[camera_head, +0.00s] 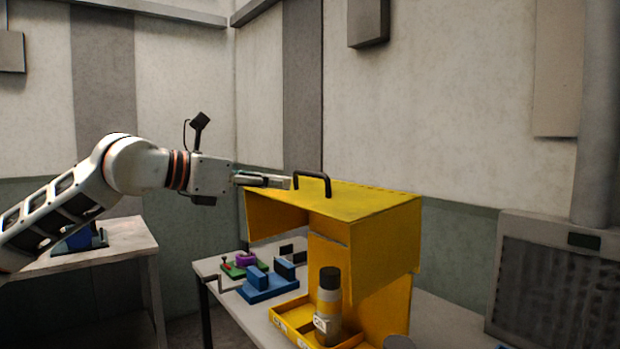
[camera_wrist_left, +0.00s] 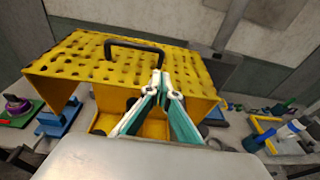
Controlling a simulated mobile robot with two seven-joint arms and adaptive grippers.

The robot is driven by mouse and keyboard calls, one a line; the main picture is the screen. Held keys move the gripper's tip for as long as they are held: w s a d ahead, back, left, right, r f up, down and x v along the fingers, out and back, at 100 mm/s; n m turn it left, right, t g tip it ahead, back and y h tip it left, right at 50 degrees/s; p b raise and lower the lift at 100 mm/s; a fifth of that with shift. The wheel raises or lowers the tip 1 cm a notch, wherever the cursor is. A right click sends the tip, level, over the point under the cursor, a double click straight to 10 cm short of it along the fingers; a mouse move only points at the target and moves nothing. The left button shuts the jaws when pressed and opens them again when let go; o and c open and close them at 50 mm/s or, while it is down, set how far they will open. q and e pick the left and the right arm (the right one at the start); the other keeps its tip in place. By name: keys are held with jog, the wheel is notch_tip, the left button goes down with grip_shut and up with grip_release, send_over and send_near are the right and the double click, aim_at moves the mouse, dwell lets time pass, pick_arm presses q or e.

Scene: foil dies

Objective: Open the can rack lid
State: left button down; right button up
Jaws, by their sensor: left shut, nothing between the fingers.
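The yellow can rack (camera_head: 385,305) stands on the table, with a spray can (camera_head: 328,295) upright in its front tray. Its yellow lid (camera_head: 365,203) lies roughly level across the top and has a dark arched handle (camera_head: 313,176). In the left wrist view the lid (camera_wrist_left: 90,68) looks perforated, and the handle (camera_wrist_left: 135,45) is just beyond my fingertips. My left gripper (camera_head: 289,182) is shut and empty beside the handle, at about lid height. I cannot tell whether the fingertips touch the handle or lid. My right gripper is not in view.
Blue fixtures (camera_head: 268,284) and a green plate with a purple part (camera_head: 244,261) sit on the table left of the rack. A second table (camera_head: 95,255) stands at the left. A grey panelled unit (camera_head: 550,285) is at the right. The space above the lid is clear.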

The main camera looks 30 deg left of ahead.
aim_at(325, 175)
pick_arm(q)
jog(key=x, duration=0.4)
jog(key=r+p+x, duration=0.1)
jog(key=x, duration=0.1)
jog(key=shift+d, duration=0.1)
jog(key=shift+x, duration=0.95)
jog(key=shift+r, duration=0.1)
jog(key=w+r+p, duration=0.1)
jog(key=w+d+r+p, duration=0.1)
jog(key=w+r, duration=0.1)
jog(key=shift+w+d+r, duration=0.2)
jog(key=shift+d, duration=0.05)
jog(key=shift+w, duration=0.25)
jog(key=shift+f, duration=0.15)
